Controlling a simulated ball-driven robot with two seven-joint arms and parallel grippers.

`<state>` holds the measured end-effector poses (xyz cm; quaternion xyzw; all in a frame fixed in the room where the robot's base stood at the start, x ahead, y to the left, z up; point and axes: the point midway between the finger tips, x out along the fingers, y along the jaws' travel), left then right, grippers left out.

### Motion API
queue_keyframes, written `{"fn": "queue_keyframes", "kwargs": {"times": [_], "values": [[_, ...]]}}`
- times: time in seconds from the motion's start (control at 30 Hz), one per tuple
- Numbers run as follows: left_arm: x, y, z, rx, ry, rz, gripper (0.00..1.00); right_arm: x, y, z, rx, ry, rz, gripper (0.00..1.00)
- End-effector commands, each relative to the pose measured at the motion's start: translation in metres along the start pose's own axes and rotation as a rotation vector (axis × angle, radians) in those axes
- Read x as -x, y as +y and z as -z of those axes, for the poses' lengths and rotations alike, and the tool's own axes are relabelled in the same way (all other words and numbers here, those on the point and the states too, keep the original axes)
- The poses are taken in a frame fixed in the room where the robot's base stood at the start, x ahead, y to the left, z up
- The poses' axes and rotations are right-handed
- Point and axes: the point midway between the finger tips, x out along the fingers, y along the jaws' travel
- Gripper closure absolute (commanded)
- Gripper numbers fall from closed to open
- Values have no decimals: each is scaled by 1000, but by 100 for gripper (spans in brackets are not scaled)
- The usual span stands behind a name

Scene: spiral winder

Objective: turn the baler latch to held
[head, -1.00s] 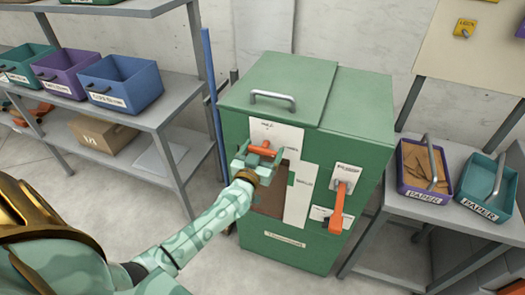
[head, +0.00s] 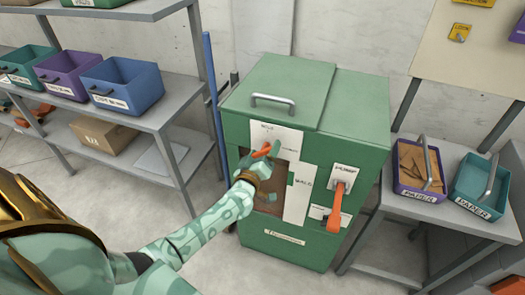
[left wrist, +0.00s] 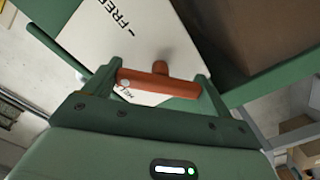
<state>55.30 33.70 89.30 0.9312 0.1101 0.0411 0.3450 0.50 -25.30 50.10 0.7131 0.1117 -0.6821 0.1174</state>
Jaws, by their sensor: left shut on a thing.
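The baler (head: 300,248) is a green cabinet in the middle of the head view. Its orange latch (head: 262,151) sits on the white label plate (head: 288,138) at the upper left of the front and appears tilted, right end up. My left gripper (head: 258,160) is shut on the latch. In the left wrist view the latch's orange bar (left wrist: 158,83) lies between the two green fingers of the gripper (left wrist: 160,76). The plate there reads FREE at the top, with HELD partly hidden by the bar. My right gripper is not in view.
An orange pump handle (head: 335,212) hangs on the right of the baler's front. A grab bar (head: 273,100) is on its lid. A shelf with bins (head: 122,85) stands left. Purple (head: 420,190) and teal (head: 483,190) paper bins sit on a table at right.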

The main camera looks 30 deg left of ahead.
Motion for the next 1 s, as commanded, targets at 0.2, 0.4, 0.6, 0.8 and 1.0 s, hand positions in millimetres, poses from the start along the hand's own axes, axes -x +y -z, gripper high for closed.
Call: {"fn": "queue_keyframes", "kwargs": {"times": [0.2,0.4,0.6,0.8,1.0], "values": [[0,0,-1,202,-3,1,39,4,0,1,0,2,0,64],[1,-1,-1,392,-3,2,39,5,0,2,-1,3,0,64],[1,-1,-2,569,-3,3,39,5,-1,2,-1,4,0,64],[1,-1,-2,714,-3,3,39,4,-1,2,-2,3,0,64],[1,-1,-2,812,-3,3,39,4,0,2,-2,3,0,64]]}}
